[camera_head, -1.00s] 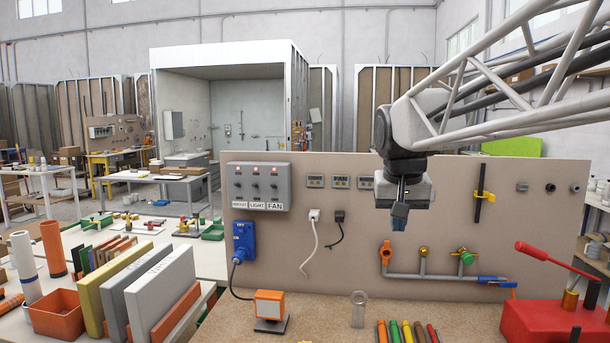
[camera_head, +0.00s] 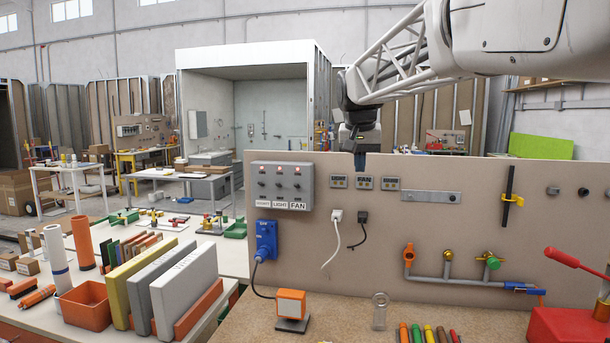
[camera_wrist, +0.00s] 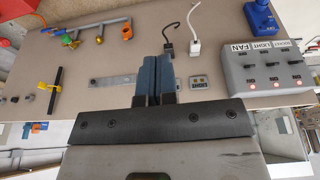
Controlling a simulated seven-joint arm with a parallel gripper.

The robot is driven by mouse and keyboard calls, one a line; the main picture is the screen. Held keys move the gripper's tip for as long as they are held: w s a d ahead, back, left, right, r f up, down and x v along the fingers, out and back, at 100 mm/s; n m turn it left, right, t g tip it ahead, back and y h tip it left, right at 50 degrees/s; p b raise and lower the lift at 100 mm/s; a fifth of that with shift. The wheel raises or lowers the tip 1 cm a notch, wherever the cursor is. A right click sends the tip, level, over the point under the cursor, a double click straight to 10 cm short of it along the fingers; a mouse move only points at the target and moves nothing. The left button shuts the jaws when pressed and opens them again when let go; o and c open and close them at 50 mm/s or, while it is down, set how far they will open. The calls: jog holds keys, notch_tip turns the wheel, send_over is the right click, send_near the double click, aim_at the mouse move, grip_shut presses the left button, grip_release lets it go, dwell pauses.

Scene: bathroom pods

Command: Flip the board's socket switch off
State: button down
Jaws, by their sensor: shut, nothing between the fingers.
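The board (camera_head: 400,240) stands upright behind the bench. A grey switch box (camera_head: 281,203) is at its upper left, with three switches labelled SOCKET, LIGHT and FAN. The socket switch (camera_head: 263,184) is the leftmost in the head view; a red light shows above each switch. In the wrist view, which is upside down, the box (camera_wrist: 235,72) is at the right. My gripper (camera_head: 360,163) is at the board's top edge, right of the box and apart from it. Its blue fingers (camera_wrist: 157,75) are shut and empty. I cannot tell the socket switch's exact position.
A blue plug (camera_head: 266,240) sits below the box, its cable running to an orange lamp (camera_head: 291,303). Pipes with valves (camera_head: 450,280) are at lower right.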

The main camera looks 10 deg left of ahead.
jog(key=w+a+r, duration=0.3)
jog(key=w+a, duration=0.9)
jog(key=a, duration=0.4)
send_near(260, 174)
jog(key=s, duration=0.1)
jog(key=s+d, duration=0.1)
jog(key=s, duration=0.1)
jog(key=shift+s+r+t, duration=0.2)
jog(key=shift+r+t, duration=0.05)
jog(key=shift+t, duration=0.15)
jog(key=shift+d+f, duration=0.1)
jog(key=shift+f, duration=0.05)
jog(key=shift+x, duration=4.9)
